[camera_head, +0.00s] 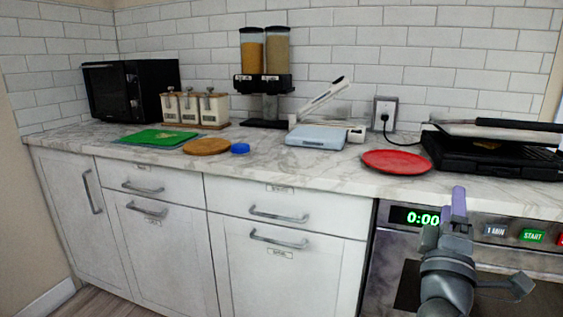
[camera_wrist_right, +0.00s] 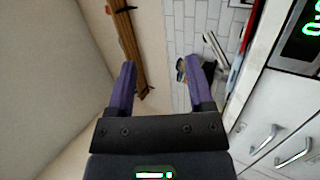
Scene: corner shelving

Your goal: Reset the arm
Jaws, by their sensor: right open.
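My right gripper (camera_head: 459,208) shows at the lower right of the head view, in front of the oven panel and below the counter edge. In the right wrist view its two purple fingers (camera_wrist_right: 160,82) stand apart with nothing between them. It is open and empty. My left gripper is in neither view.
The marble counter (camera_head: 310,172) holds a red plate (camera_head: 397,162), a black grill (camera_head: 490,150), a light blue scale-like device (camera_head: 316,137), a wooden board (camera_head: 206,146), a green board (camera_head: 160,138) and a microwave (camera_head: 132,90). White cabinets (camera_head: 285,275) and an oven panel (camera_head: 480,228) lie below.

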